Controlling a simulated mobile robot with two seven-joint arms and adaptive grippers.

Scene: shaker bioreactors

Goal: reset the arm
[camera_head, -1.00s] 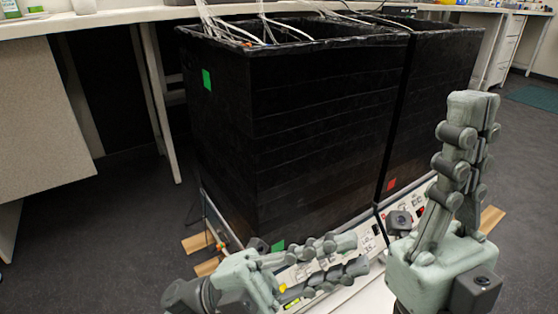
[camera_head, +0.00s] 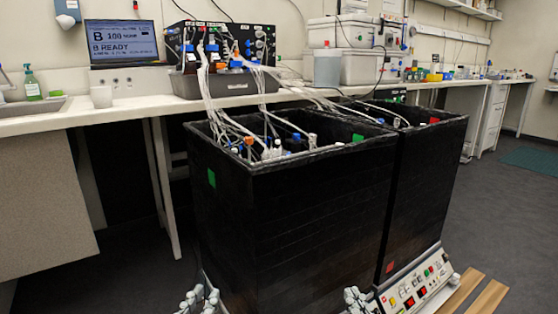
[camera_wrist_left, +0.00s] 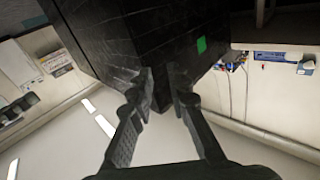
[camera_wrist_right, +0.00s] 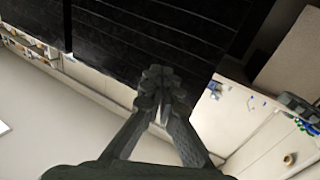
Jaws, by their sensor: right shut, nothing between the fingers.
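My left gripper (camera_head: 200,297) shows at the bottom edge of the head view, in front of the left black box (camera_head: 290,240). In the left wrist view its two fingers (camera_wrist_left: 162,78) stand apart with nothing between them. The box's dark corner and a green patch lie beyond the fingertips. My right gripper (camera_head: 356,299) is at the bottom edge of the head view, to the right of the left one. In the right wrist view its fingertips (camera_wrist_right: 162,78) are together and empty, against the black box wall. Most of both arms is out of the head view.
A second black box (camera_head: 425,190) stands to the right, with a control panel (camera_head: 415,290) at its base. Tubes run from the boxes to a pump unit (camera_head: 222,45) on the bench (camera_head: 120,113). Wooden slats (camera_head: 485,300) lie at lower right. Open floor lies right.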

